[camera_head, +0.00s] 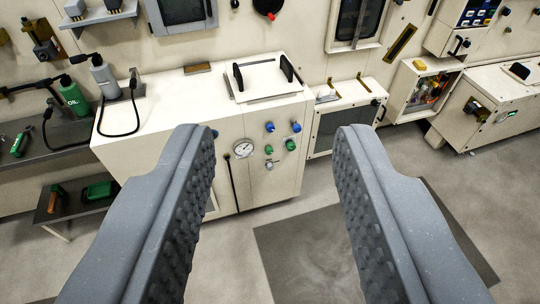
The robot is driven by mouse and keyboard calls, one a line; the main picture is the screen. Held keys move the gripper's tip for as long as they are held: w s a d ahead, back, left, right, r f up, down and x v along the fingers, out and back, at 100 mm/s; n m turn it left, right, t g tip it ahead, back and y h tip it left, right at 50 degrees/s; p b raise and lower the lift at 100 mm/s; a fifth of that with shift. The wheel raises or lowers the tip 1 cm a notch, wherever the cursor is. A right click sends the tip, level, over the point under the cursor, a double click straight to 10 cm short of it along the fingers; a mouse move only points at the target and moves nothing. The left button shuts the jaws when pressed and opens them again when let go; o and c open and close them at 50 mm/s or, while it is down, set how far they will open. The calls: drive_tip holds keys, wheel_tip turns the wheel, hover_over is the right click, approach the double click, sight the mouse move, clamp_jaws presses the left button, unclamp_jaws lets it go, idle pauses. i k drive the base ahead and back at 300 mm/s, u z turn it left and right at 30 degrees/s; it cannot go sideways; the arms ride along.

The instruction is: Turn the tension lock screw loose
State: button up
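My gripper (268,140) is open, its two grey padded fingers spread wide with nothing between them. It is in the air, well apart from the machines beyond it. Between the fingers stands a cream cabinet (290,172) with a round gauge (243,148) and several blue and green knobs, among them a green knob (291,144) and a blue knob (296,127). I cannot tell which part, if any, is the tension lock screw. The left finger covers part of the cabinet front.
A grey bench (60,142) with a green bottle (75,98) and tools stands at the left. A low cabinet with a dark window (340,128) and another cream unit (500,105) are at the right. A dark mat (300,250) lies on the open floor.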

sight(269, 150)
drive_tip(key=u, duration=0.1)
drive_tip(key=i, duration=1)
drive_tip(key=z, duration=0.1)
